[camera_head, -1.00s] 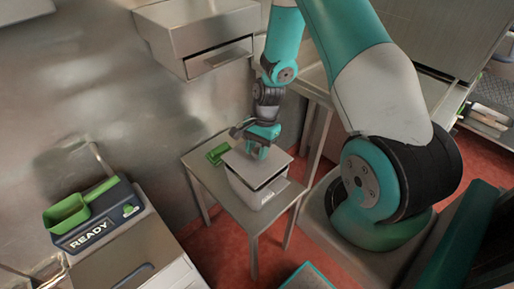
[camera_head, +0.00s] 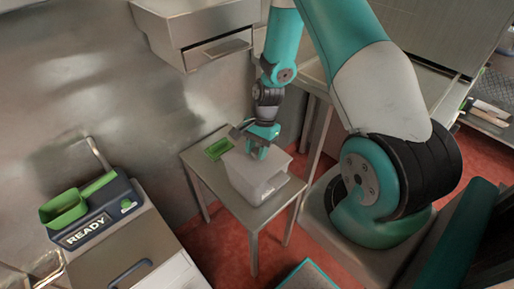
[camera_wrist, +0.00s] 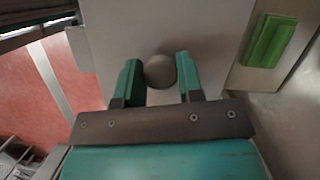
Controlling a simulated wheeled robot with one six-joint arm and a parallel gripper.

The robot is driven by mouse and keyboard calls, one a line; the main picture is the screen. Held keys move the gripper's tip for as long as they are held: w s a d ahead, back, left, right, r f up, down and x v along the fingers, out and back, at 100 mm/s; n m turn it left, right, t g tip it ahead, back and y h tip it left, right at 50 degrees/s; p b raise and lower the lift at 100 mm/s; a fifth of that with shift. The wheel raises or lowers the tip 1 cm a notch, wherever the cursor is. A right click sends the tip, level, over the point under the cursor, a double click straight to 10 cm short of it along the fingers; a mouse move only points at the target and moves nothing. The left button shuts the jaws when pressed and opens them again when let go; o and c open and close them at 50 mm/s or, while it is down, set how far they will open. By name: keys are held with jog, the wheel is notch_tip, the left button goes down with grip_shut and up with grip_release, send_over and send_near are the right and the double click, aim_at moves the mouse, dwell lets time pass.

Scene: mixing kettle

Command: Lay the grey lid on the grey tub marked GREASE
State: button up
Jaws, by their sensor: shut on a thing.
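The grey lid (camera_wrist: 215,45) fills the middle of the wrist view as a flat pale panel with a round grey knob (camera_wrist: 160,71). My gripper (camera_wrist: 160,75) has one green finger on each side of the knob and is shut on it. In the head view my gripper (camera_head: 260,150) points down over the grey tub (camera_head: 258,182), which stands on a small steel table. The lid lies over the tub's top, with no dark gap visible between them. My fingers partly cover the lid there. I cannot read any marking on the tub.
A green block (camera_head: 218,149) lies on the small table (camera_head: 262,214) behind the tub and also shows in the wrist view (camera_wrist: 270,41). A green scoop (camera_head: 66,209) sits on a unit reading READY at the left. A steel drawer box (camera_head: 205,30) hangs on the wall above.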

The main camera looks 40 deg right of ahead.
jog(key=shift+f, duration=0.25)
dwell(0.3)
jog(key=o, duration=1.5)
jog(key=shift+r, duration=0.15)
jog(key=shift+p+v, duration=2.9)
jog(key=shift+v, duration=0.5)
